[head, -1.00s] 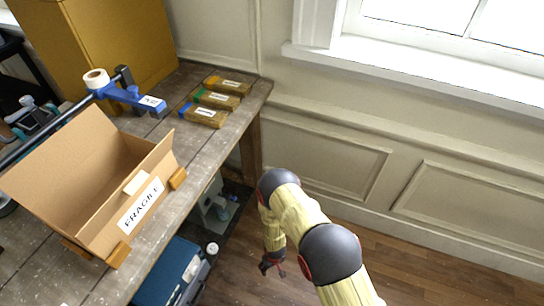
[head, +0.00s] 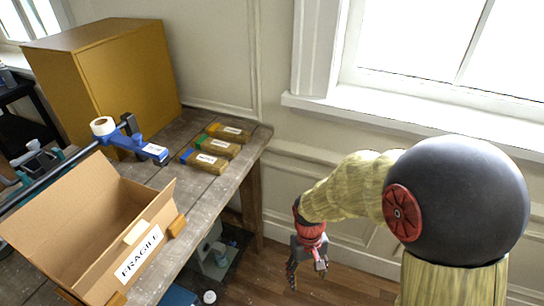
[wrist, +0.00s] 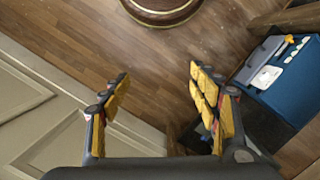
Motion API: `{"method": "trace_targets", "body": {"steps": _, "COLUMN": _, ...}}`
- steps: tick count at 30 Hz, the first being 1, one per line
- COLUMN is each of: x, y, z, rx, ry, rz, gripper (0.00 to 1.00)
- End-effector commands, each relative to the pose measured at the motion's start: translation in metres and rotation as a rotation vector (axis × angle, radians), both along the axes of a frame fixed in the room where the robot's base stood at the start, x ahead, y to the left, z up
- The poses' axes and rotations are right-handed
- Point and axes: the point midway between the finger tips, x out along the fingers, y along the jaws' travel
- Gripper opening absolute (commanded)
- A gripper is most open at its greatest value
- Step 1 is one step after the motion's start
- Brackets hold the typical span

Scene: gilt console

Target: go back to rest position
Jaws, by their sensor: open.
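My gripper (head: 306,266) hangs pointing down over the floor, to the right of the workbench (head: 205,208) in the head view. In the wrist view my gripper (wrist: 160,92) has its two yellow-padded fingers spread apart, with nothing between them. The arm is bent, with its large dark joint close to the head camera at the right.
On the workbench stand an open cardboard box (head: 70,232) marked FRAGILE, several small labelled packages (head: 205,162), a blue tape dispenser (head: 150,152) and a yellow cabinet (head: 130,75). A blue case (wrist: 285,85) sits low at right in the wrist view. A panelled wall is close.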

Motion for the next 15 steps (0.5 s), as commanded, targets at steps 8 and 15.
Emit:
{"method": "trace_targets", "body": {"steps": 8, "x": -0.047, "y": -0.030, "z": 0.100, "rx": 0.023, "ry": -0.088, "rz": -0.069, "gripper": 0.61}}
{"method": "trace_targets", "body": {"steps": 15, "x": -0.078, "y": -0.050, "z": 0.164, "rx": 0.053, "ry": -0.239, "rz": -0.125, "gripper": 0.61}}
